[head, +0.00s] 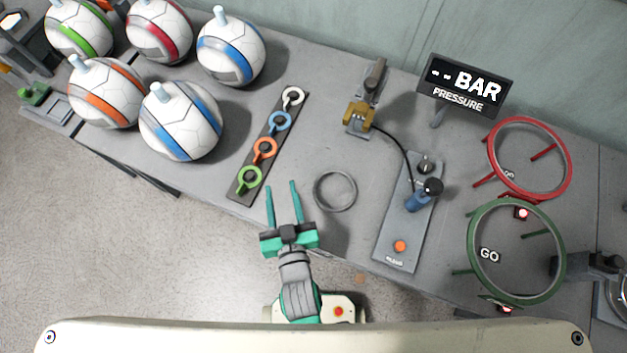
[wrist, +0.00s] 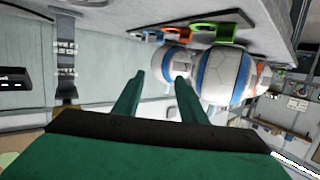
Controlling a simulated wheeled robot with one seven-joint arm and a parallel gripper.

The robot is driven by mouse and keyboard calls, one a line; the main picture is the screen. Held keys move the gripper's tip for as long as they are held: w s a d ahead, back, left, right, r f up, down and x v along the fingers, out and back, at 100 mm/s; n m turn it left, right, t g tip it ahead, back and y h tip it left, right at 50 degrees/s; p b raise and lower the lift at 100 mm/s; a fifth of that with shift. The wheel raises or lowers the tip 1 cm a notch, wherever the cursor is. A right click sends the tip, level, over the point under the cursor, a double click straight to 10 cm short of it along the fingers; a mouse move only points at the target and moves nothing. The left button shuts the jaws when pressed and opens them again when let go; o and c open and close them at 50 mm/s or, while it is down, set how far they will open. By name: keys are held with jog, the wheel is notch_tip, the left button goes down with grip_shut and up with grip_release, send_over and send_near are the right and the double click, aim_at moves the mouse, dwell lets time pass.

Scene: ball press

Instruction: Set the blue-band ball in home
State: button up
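Two white balls with blue bands stand at the table's left part. One blue-band ball (head: 181,120) is at the front of the group, and the other blue-band ball (head: 231,48) is behind it. Each has a pale blue peg on top. A blue-band ball (wrist: 222,77) also shows large in the wrist view, right of my fingers. My gripper (head: 281,186) is open and empty near the table's front edge, right of the balls and left of a bare grey ring (head: 335,205). No label reading "home" is legible. The fingers also show in the wrist view (wrist: 158,78).
Green-band (head: 78,30), red-band (head: 160,30) and orange-band (head: 104,94) balls crowd the left. A rack of coloured rings (head: 266,146) lies between balls and grey ring. A pump panel (head: 408,225), pressure sign (head: 465,88), red hoop (head: 528,120) and green GO hoop (head: 470,235) stand right.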

jog(key=s+d+m+h, duration=0.1)
jog(key=s+d, duration=0.3)
jog(key=s, duration=0.3)
jog(key=s+d+r+m+h, duration=0.1)
jog(key=s+d+h, duration=0.1)
jog(key=s+d, duration=0.2)
jog(key=shift+s+r+m, duration=0.3)
jog(key=shift+s, duration=1.3)
jog(key=shift+s, duration=0.1)
